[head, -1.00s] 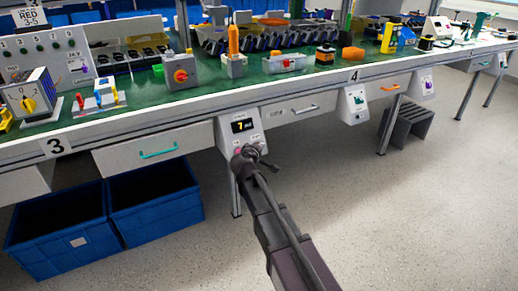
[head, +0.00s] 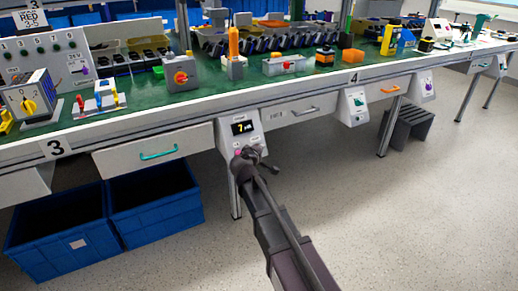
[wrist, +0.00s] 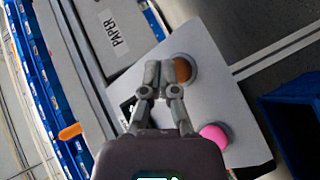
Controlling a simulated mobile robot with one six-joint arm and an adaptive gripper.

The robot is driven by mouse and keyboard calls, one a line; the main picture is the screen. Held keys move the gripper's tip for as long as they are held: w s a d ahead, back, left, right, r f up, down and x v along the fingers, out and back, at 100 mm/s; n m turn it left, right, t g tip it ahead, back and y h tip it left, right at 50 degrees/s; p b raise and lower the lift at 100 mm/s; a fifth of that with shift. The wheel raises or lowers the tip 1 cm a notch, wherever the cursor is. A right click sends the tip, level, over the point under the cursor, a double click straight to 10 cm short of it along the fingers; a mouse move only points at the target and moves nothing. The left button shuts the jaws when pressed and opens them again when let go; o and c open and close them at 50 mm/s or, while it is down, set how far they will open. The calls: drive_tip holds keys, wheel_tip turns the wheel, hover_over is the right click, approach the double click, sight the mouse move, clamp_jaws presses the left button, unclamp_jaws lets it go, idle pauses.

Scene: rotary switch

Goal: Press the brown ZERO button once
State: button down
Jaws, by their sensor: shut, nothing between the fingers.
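The brown button (wrist: 189,64) sits in a grey ring on a light control box in the wrist view. My gripper (wrist: 167,70) is shut and empty, with its fingertips over the left part of the button and partly hiding it. I cannot tell whether they touch it. A pink button (wrist: 214,136) is on the same box, below the brown one. There my gripper (head: 243,156) covers the lower face of the box and hides the brown button.
A drawer (head: 150,153) with a teal handle is left of the box, and another drawer (head: 295,112) is to its right. Blue bins (head: 150,203) stand on the floor at the left. The bench top (head: 210,98) holds several devices. The floor at the right is open.

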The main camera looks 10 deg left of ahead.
drive_tip(key=shift+w+a+f+b, duration=0.4)
drive_tip(key=shift+w, duration=0.2)
idle(1.7)
idle(0.4)
drive_tip(key=shift+s+d+r+p, duration=0.4)
drive_tip(key=shift+s, duration=0.25)
drive_tip(key=s, duration=0.1)
drive_tip(key=s+d+r+p, duration=0.2)
drive_tip(key=shift+s+d+r, duration=0.25)
drive_tip(key=shift+s, duration=0.05)
idle(0.6)
idle(0.5)
